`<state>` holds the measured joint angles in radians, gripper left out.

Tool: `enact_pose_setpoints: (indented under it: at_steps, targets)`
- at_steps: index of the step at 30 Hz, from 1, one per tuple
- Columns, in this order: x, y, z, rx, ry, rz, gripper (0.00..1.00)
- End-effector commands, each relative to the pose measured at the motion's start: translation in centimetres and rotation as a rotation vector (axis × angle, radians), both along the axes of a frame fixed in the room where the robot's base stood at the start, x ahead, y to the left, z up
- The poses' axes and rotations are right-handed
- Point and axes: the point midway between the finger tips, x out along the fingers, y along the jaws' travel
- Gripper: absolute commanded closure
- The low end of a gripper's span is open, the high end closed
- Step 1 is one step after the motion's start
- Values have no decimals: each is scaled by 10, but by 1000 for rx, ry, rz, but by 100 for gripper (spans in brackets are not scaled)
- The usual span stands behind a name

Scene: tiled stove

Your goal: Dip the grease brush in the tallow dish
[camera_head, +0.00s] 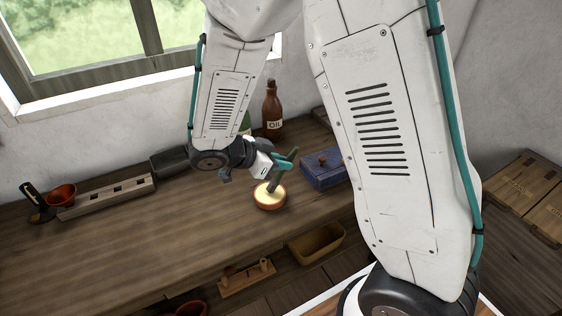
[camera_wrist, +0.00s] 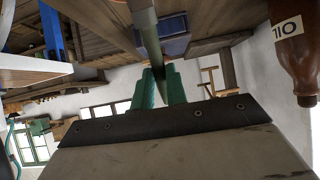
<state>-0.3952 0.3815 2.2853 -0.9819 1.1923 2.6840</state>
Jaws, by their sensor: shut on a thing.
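The tallow dish (camera_head: 270,202) is a round, orange-brown dish with a pale yellow fill, standing on the wooden bench near its front edge. My gripper (camera_head: 284,164) is just above it, with teal fingers shut on the grease brush (camera_head: 275,184). The brush is tilted, and its lower end is over or in the dish; I cannot tell whether it touches the tallow. In the wrist view, my gripper (camera_wrist: 161,88) has its two teal fingers on either side of the grey-green brush handle (camera_wrist: 146,28). The bristles are hidden there.
A brown oil bottle (camera_head: 272,108) stands behind my gripper, with a green bottle partly hidden beside it. A blue box (camera_head: 324,170) is right of the dish. A wooden rack (camera_head: 108,196) and a red-brown cup (camera_head: 61,195) are at left. The bench's left middle is clear.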

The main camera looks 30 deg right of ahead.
Motion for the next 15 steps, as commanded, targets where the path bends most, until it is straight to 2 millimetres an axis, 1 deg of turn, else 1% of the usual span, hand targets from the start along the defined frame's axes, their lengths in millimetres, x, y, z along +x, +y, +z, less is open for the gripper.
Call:
enact_pose_setpoints:
  at_steps: [5,15]
  targets:
    - [-1,0,2,2,1,0,100]
    - [0,0,29,2,-1,-1,100]
